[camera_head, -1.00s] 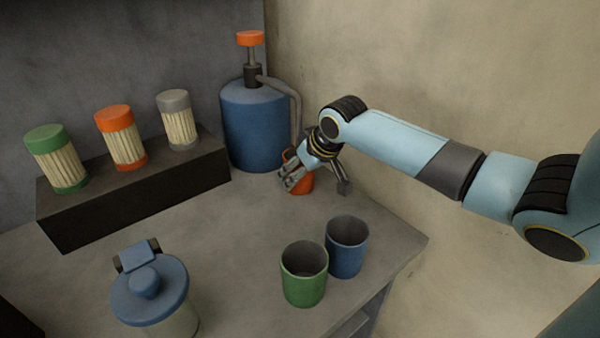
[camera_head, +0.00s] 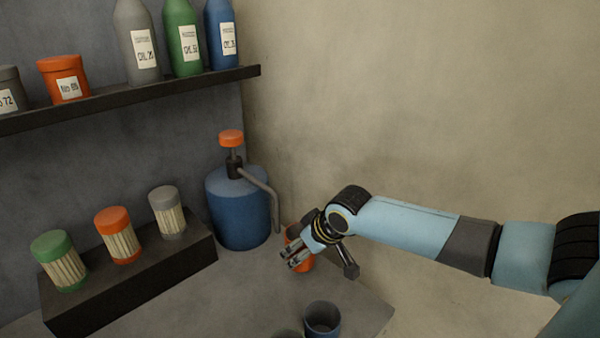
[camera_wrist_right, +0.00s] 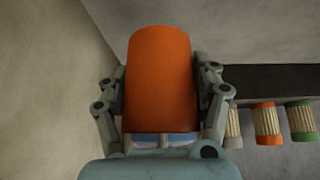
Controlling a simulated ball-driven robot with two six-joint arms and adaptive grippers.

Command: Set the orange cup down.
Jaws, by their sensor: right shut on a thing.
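The orange cup (camera_head: 304,266) is held in my right gripper (camera_head: 320,262) near the back right of the worktop (camera_head: 255,290), just right of the blue pump can's spout. In the right wrist view, the orange cup (camera_wrist_right: 158,80) sits between the two fingers of my right gripper (camera_wrist_right: 160,86), one on each side. The gripper hides part of the cup in the head view. I cannot tell whether the cup's base touches the worktop. My left gripper is not in view.
A blue pump can (camera_head: 238,212) with an orange knob stands behind the cup. A blue cup (camera_head: 322,322) is in front, and a green rim shows beside it. A dark block (camera_head: 140,283) bears filters at left. A shelf (camera_head: 130,98) holds bottles and tins.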

